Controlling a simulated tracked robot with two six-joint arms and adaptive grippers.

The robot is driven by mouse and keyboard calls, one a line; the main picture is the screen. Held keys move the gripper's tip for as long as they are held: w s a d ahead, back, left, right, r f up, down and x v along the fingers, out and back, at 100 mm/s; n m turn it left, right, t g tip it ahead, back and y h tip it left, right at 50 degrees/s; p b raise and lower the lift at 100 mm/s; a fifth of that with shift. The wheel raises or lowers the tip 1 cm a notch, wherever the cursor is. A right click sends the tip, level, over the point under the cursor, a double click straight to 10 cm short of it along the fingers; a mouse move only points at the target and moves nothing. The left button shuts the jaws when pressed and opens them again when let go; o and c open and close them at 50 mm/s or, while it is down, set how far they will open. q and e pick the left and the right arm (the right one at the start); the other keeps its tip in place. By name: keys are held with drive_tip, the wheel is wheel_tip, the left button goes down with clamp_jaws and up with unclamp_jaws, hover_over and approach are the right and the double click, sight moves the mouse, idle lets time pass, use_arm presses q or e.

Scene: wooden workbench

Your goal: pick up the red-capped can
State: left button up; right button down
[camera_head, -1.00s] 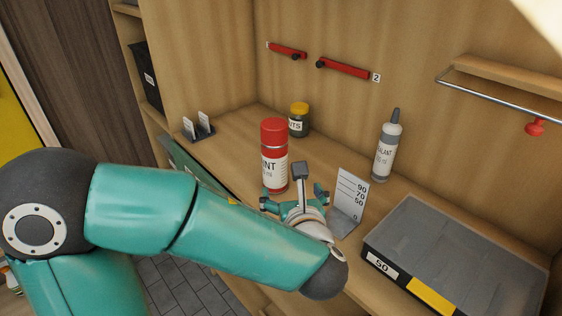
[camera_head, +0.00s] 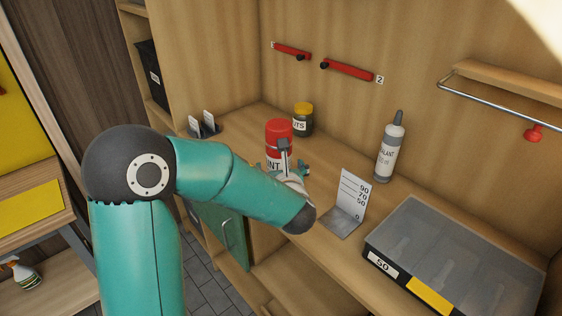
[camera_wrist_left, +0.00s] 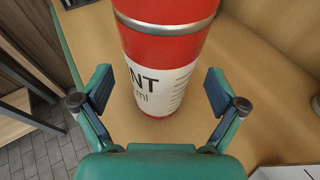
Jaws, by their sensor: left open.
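The red-capped can (camera_head: 279,131) stands upright on the workbench, red with a white label band. In the head view my left forearm and wrist hide its lower part. In the left wrist view the can (camera_wrist_left: 160,50) stands just beyond the fingertips, centred between them. My left gripper (camera_head: 285,163) is open; in the left wrist view its two fingers (camera_wrist_left: 160,92) are spread wider than the can, one to each side, and no contact shows. My right gripper is not in view.
A yellow-lidded jar (camera_head: 302,120) stands behind the can. A grey-tipped sealant bottle (camera_head: 389,150) and a height gauge (camera_head: 350,200) stand to the right. An organiser case (camera_head: 455,262) lies at the front right. A small card holder (camera_head: 205,126) is at the left.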

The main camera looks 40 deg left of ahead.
use_arm(q)
drive_tip(key=shift+x, duration=1.15)
drive_tip(key=c, duration=1.6)
